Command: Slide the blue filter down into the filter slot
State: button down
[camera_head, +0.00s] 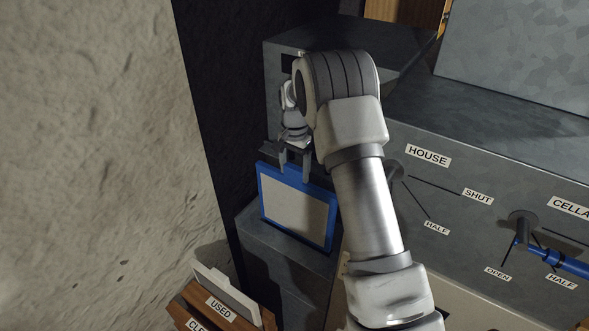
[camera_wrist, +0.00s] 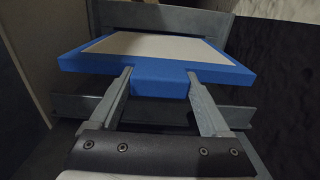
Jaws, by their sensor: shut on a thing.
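The blue filter (camera_head: 297,205) is a flat panel with a blue frame and a pale white face. In the head view it hangs upright, slightly tilted, in front of the grey housing. My gripper (camera_head: 295,168) is above it, pointing down, with its fingers at the filter's top edge. In the wrist view my gripper (camera_wrist: 160,78) is shut on the blue tab of the filter (camera_wrist: 160,65), one finger on each side. A grey frame (camera_wrist: 190,18) lies beyond the filter's far end. The slot opening is not clearly visible, and I cannot tell whether the filter's lower edge is inside it.
A wooden box (camera_head: 222,308) with a "USED" label and a pale panel (camera_head: 225,288) standing in it is at the lower left. A rough wall (camera_head: 100,150) fills the left. The grey cabinet at right carries a "HOUSE" label (camera_head: 428,156) and a blue lever (camera_head: 560,262).

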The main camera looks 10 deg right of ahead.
jog(key=b, duration=0.3)
send_over(294, 214)
jog(key=w, duration=0.1)
jog(key=shift+d+f, duration=0.15)
jog(key=shift+f, duration=2.15)
jog(key=shift+f+b, duration=1.55)
jog(key=shift+f, duration=0.95)
jog(key=shift+f+b, duration=1.7)
jog(key=shift+f, duration=0.8)
jog(key=shift+f+b, duration=1.7)
jog(key=shift+f, duration=0.8)
